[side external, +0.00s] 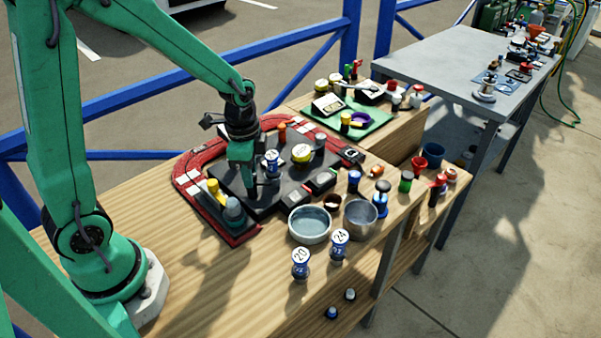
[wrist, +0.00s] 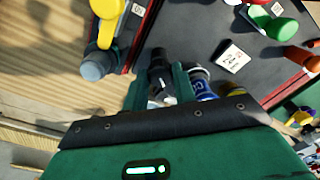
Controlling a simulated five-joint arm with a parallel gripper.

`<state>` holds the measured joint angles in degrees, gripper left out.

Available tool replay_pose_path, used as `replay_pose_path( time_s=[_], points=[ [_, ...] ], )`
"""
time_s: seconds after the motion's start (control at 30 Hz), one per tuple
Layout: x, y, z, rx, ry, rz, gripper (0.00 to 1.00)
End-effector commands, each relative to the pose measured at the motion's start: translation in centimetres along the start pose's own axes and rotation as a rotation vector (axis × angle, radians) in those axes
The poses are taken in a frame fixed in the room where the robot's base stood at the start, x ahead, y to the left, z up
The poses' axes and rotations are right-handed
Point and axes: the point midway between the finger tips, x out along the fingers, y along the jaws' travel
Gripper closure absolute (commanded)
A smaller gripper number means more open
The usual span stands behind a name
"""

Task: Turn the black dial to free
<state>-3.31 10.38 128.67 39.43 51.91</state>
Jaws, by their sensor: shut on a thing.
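My gripper (side external: 250,188) points down over the dark panel (side external: 214,176) on the wooden bench. In the wrist view its two green fingers (wrist: 160,88) are closed on a black knob, which looks like the black dial (wrist: 158,62). The dial's pointer and any label such as "free" cannot be read. In the side view my gripper hides the dial. A blue and white numbered piece (wrist: 198,80) stands close beside the right finger; it also shows just right of my gripper in the side view (side external: 272,162).
A red and white border (side external: 205,204) edges the panel. A yellow-topped piece (side external: 214,188) and a grey-blue knob (side external: 233,210) stand near my gripper. Two metal bowls (side external: 309,226) (side external: 361,219) and numbered blue cans (side external: 300,262) (side external: 339,245) stand at the bench's front.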

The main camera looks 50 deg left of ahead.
Motion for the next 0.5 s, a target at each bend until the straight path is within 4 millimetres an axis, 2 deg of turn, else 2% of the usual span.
replay_pose_path(
  time_s=[0.2, 0.5],
  points=[
    [-0.05, 0.22, -0.04, 0.189, -0.001, 0.001, 0.96],
    [-0.03, 0.19, 0.03, 0.341, 0.000, 0.000, 0.96]
  ],
)
